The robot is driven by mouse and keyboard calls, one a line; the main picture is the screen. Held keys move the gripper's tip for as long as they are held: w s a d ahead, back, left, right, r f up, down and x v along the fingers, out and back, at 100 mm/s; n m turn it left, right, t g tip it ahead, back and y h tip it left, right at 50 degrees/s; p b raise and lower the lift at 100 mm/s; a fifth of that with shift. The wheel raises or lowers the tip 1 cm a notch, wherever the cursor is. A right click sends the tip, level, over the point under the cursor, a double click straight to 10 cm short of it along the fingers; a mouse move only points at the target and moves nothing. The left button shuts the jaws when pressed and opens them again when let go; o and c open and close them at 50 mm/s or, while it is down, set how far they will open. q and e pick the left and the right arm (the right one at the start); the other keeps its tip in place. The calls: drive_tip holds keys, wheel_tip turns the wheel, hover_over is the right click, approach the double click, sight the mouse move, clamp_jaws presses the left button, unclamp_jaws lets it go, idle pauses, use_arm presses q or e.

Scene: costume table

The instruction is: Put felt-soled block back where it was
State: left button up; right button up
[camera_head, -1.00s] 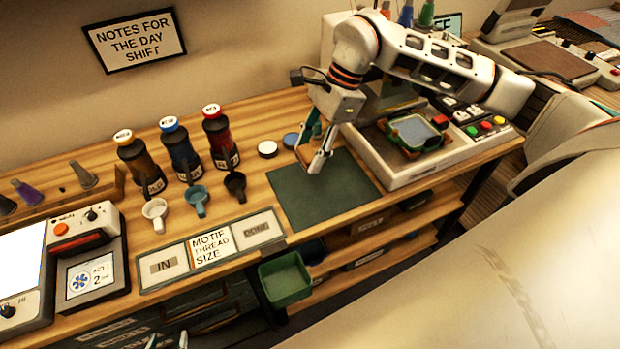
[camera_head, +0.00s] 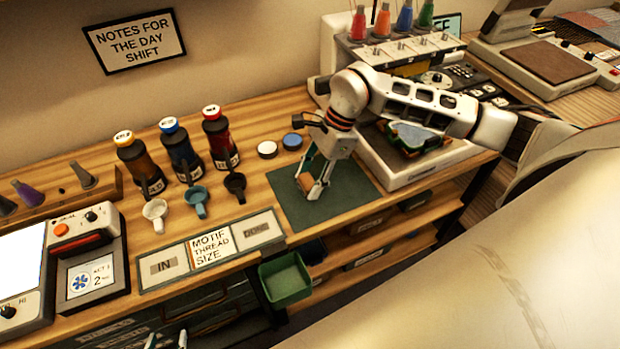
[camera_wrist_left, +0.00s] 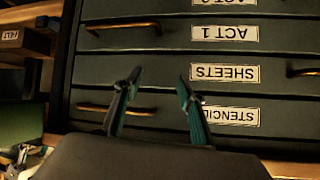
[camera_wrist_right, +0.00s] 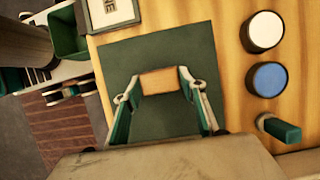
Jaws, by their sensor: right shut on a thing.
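A small tan-brown block (camera_wrist_right: 162,81), taken to be the felt-soled block, is between the fingertips of my right gripper (camera_wrist_right: 160,92). My right gripper is shut on it, over the dark green mat (camera_wrist_right: 185,50). In the head view the block (camera_head: 305,182) shows between the fingers, over the middle of the mat (camera_head: 347,205). Its underside is hidden, and I cannot tell whether it touches the mat. My left gripper (camera_wrist_left: 155,95) is open and empty in front of the drawers. Only its fingertips (camera_head: 166,341) show at the bottom of the head view.
A white lid (camera_head: 267,149) and a blue lid (camera_head: 292,141) lie behind the mat. A green-handled thing (camera_wrist_right: 280,128) is near them. The embroidery machine (camera_head: 420,170) stands right of the mat, a labelled tray (camera_head: 212,248) at left. A green bin (camera_head: 285,280) hangs below the front edge.

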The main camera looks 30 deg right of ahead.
drive_tip(key=shift+f, duration=0.15)
drive_tip(key=o, duration=1.1)
drive_tip(key=shift+d+r, duration=0.1)
drive_tip(key=shift+r, duration=0.3)
drive_tip(key=v, duration=1.1)
drive_tip(key=shift+d+r, duration=0.15)
drive_tip(key=shift+r, duration=0.05)
drive_tip(key=shift+s, duration=0.15)
